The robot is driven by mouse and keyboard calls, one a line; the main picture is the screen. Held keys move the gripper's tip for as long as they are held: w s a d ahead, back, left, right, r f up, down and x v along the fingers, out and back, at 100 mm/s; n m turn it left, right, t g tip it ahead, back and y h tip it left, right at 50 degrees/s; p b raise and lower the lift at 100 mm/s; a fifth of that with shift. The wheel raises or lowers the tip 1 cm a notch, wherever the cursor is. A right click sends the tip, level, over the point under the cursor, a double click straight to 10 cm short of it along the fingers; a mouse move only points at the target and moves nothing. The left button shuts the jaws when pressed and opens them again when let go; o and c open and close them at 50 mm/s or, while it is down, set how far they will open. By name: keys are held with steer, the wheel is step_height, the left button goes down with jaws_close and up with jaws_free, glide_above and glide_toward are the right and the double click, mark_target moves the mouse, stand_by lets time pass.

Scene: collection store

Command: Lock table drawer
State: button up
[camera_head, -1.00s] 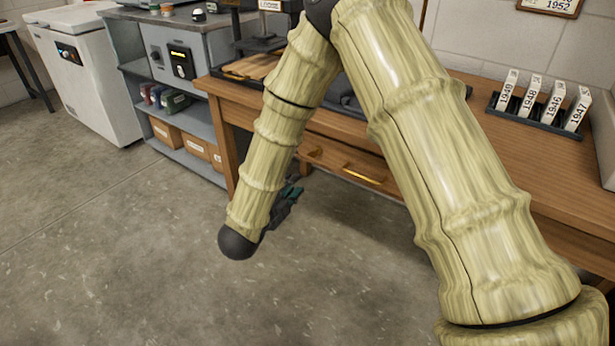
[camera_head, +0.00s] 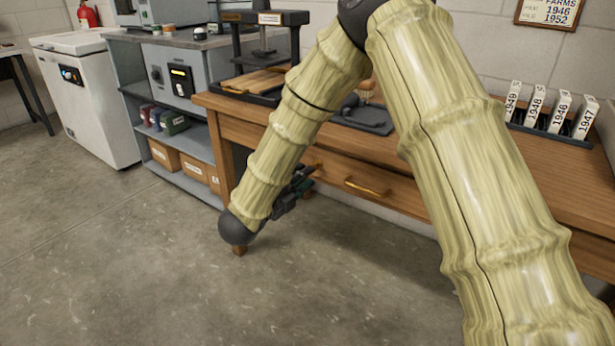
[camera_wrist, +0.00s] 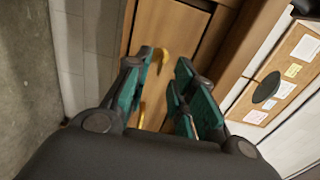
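The wooden table (camera_head: 222,112) has a drawer (camera_head: 405,197) in its front with a brass handle (camera_head: 367,188). A smaller brass piece (camera_head: 317,167) shows left of the handle, close to my gripper (camera_head: 300,186); I cannot tell whether it is a key or a lock. In the wrist view, my gripper's teal fingers (camera_wrist: 168,95) are apart with nothing held between them. One brass piece (camera_wrist: 163,60) shows beyond the fingertips, and another (camera_wrist: 142,113) lies lower between the fingers. My arm hides part of the drawer front.
A grey shelf unit (camera_head: 133,90) with cardboard boxes (camera_head: 192,167) stands left of the table. A white chest freezer (camera_head: 95,105) is farther left. On the table are a dark tray (camera_head: 365,122) and a rack of year-marked cards (camera_head: 548,128). The floor in front is clear.

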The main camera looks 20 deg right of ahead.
steer(key=shift+b+x, duration=0.3)
steer(key=shift+x, duration=1.3)
steer(key=shift+c, duration=0.4)
jaws_close()
steer(key=shift+r, duration=0.1)
